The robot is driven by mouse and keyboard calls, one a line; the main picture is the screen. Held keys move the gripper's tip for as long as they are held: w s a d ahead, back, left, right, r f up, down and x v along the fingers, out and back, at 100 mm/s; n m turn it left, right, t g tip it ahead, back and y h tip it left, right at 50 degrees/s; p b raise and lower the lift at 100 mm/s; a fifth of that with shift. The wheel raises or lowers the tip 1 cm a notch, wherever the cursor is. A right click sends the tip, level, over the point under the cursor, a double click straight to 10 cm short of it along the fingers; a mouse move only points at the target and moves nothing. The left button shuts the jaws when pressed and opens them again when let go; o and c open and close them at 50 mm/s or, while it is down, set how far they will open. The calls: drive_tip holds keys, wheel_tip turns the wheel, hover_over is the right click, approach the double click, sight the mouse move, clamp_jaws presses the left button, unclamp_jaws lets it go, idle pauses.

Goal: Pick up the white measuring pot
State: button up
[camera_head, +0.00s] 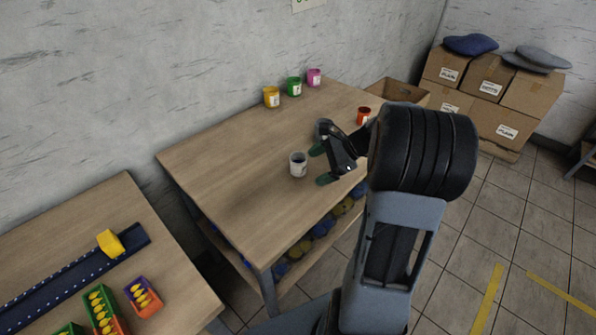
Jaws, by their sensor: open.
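A white pot (298,165) with a dark inside and a small grey mark on its side stands upright near the front edge of the wooden table (222,165). My gripper (319,166) is open just to the right of the pot, its green-tipped fingers pointing left toward it. The fingers look apart from the pot, and nothing shows between them. Another greyish pot (322,126) stands behind my gripper, partly hidden by it.
Yellow (271,97), green (294,87) and magenta (314,77) pots stand along the table's back edge. A red-orange pot (363,116) is at the right, beyond my gripper. An open cardboard box (402,93) stands past the table. The table's left part is clear.

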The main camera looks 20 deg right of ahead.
sight(301, 165)
drive_tip(key=d+f+m+t, duration=0.1)
drive_tip(key=d, duration=0.1)
drive_tip(key=w+d+f+m+t, duration=0.1)
drive_tip(key=d+m, duration=0.1)
drive_tip(key=d, duration=0.1)
drive_tip(key=w+d+f+m+t+y+b, duration=0.1)
drive_tip(key=d+m, duration=0.1)
drive_tip(key=shift+w+d, duration=0.1)
drive_tip(key=shift+d, duration=0.25)
drive_tip(key=shift+w+d+f+m+t, duration=0.2)
drive_tip(key=shift+f+m+t, duration=0.05)
drive_tip(key=shift+m+t, duration=0.15)
drive_tip(key=x, duration=1.3)
drive_tip(key=shift+w, duration=0.1)
drive_tip(key=shift+d, duration=0.1)
drive_tip(key=shift+c, duration=0.2)
drive_tip(key=shift+r+y, duration=0.1)
drive_tip(key=shift+y, duration=0.2)
drive_tip(key=c, duration=1)
